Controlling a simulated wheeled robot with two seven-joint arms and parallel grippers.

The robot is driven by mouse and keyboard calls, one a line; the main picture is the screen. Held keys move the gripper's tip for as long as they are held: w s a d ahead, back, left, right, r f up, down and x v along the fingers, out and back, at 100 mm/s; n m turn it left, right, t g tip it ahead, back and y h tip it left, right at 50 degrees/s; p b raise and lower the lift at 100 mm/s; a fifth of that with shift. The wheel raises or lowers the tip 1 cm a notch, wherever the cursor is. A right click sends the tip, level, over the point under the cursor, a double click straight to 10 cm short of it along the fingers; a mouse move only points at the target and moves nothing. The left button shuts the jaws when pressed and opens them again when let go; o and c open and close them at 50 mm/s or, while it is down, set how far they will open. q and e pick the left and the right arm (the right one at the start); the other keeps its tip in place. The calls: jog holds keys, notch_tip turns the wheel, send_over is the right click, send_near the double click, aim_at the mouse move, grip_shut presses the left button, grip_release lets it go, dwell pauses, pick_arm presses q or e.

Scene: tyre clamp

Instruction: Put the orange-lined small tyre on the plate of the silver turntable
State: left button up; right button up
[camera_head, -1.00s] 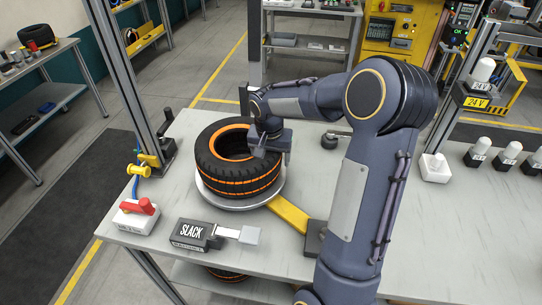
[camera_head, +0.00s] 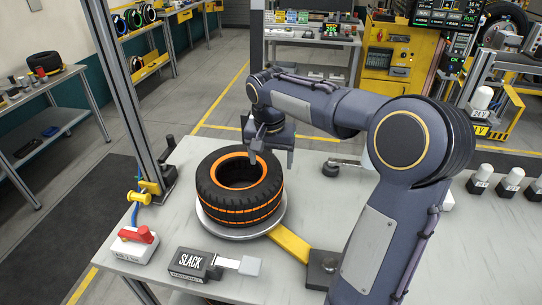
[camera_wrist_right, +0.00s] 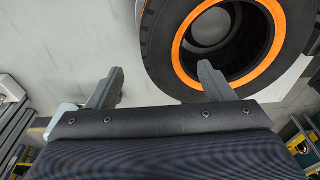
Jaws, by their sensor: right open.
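The orange-lined small tyre (camera_head: 240,205) lies flat on the round silver plate (camera_head: 232,233) of the turntable on the workbench. The plate's rim shows around the tyre's lower edge. My right gripper (camera_head: 273,154) is open and empty, above the bench by the tyre's far right edge. In the right wrist view the tyre (camera_wrist_right: 161,45) fills the upper right. One open finger appears over its rim and the other over bare bench. I cannot tell if the finger touches the tyre. My left gripper is not in view.
A yellow bar (camera_head: 290,243) runs from the turntable to a dark block. A box marked SLACK (camera_head: 190,264) and a red-handled switch box (camera_head: 136,246) stand at the front. A metal post (camera_head: 120,95) rises at the left. White-topped pieces (camera_head: 511,181) stand at the right.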

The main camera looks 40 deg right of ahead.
jog(key=shift+r, duration=0.45)
jog(key=shift+s+a+r, duration=0.1)
jog(key=shift+s+a, duration=0.1)
jog(key=shift+s, duration=0.05)
jog(key=s+a+f+n+t+y, duration=0.2)
jog(key=s+a+n, duration=0.2)
jog(key=s+a, duration=0.4)
jog(key=s+a+f+n+t+y, duration=0.2)
jog(key=s+a, duration=0.6)
jog(key=s, duration=0.4)
jog(key=shift+s+f+n+y, duration=0.25)
jog(key=shift+f+n+y, duration=0.35)
jog(key=shift+n, duration=0.5)
jog(key=shift+a, duration=0.1)
